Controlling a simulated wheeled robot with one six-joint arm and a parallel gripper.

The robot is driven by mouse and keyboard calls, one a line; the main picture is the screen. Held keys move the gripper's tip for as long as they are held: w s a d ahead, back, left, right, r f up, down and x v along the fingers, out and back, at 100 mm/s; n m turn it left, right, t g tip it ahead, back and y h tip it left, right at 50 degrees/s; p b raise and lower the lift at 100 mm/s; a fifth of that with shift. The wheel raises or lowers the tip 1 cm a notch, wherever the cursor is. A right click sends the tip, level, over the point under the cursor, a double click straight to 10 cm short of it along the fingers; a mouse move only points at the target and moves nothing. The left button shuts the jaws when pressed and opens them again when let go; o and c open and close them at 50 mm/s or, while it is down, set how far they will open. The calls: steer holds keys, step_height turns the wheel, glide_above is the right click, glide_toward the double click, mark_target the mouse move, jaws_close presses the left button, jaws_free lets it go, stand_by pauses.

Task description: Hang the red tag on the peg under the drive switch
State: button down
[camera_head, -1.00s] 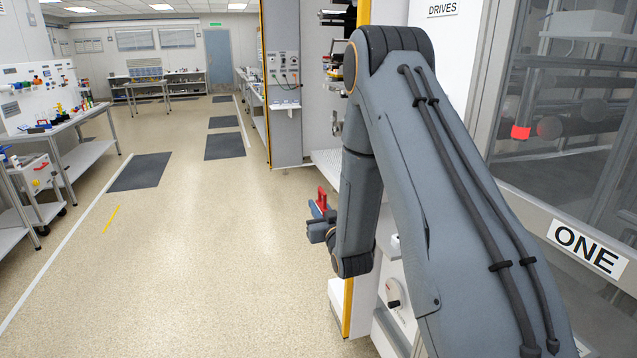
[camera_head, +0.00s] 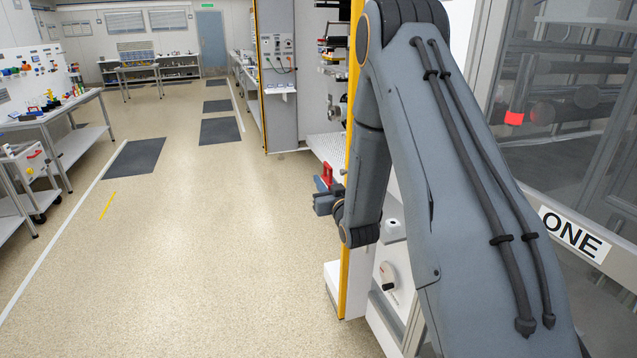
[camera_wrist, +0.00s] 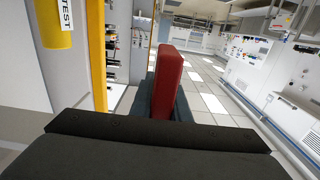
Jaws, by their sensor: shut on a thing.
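My gripper (camera_head: 327,190) is shut on the red tag (camera_head: 327,173), which sticks up from the jaws. In the wrist view the red tag (camera_wrist: 168,82) is an upright red slab between the dark fingers (camera_wrist: 150,100). The tag is in the air, left of the cabinet front and apart from it. A round light-coloured knob (camera_head: 388,277) sits on the white panel below my arm; I cannot tell whether it is the drive switch. I cannot make out the peg.
A yellow post (camera_head: 352,100) stands close beside my arm. A perforated shelf (camera_head: 325,148) is behind the gripper. A glazed enclosure marked ONE (camera_head: 573,235) is on the right. Benches (camera_head: 60,115) line the left; the floor between is clear.

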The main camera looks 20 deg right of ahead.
steer(key=d+f, duration=0.1)
steer(key=d, duration=0.5)
steer(key=shift+d+b, duration=0.15)
steer(key=shift+b, duration=0.25)
stand_by(0.3)
stand_by(0.6)
steer(key=c, duration=1.6)
jaws_free()
steer(key=shift+f, duration=0.1)
